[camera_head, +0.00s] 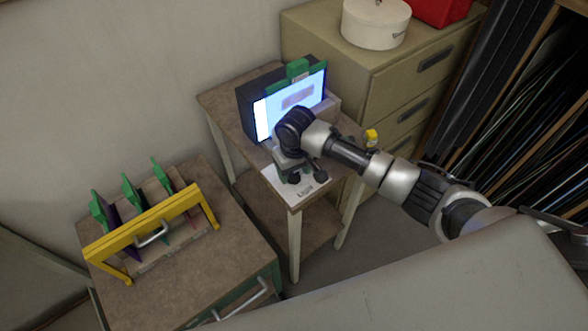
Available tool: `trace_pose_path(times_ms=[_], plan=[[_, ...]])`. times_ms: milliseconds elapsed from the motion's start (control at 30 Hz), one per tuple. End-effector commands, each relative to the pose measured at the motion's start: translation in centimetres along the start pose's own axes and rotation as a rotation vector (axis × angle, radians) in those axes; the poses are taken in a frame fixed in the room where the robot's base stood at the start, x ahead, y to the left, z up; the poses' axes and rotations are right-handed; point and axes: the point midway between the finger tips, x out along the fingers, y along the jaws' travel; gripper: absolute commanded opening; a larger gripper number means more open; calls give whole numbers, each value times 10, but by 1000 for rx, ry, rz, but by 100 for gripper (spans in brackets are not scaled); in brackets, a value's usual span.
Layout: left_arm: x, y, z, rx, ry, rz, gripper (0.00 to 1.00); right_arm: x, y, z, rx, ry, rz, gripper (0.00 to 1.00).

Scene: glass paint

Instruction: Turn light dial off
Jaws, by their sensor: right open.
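A dark light box (250,107) with a brightly lit, bluish-white screen (262,117) stands on a small brown-topped table (222,98). A green clamp-like piece (297,70) sits at its top edge. My right arm comes in from the right, and my right gripper (305,179) points down in front of the box, over a white sheet or plate with dark print (306,191). It is open. I cannot make out the light dial; the gripper and wrist cover the area in front of the screen. I cannot tell whether the fingers touch anything. My left gripper is not in view.
A second brown-topped cabinet (235,255) at the left bears a yellow-framed rack (150,222) with green-topped plates. A beige drawer cabinet (390,80) behind carries a round white box (375,22) and a red box (440,8). A small yellow object (371,136) is beside my arm.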

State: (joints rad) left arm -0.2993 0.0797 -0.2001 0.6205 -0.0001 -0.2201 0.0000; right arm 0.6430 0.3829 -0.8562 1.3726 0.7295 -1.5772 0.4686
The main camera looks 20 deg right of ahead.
Motion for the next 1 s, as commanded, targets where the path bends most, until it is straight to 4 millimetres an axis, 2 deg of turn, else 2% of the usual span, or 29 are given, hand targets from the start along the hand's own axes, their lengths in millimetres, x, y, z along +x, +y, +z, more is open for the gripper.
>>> trace_pose_path(times_ms=[333,667,1000], plan=[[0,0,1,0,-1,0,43,5,0,0,-1,1,0,59],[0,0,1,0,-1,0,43,4,0,0,-1,1,0,10],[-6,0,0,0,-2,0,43,2,0,0,-54,-1,0,10]])
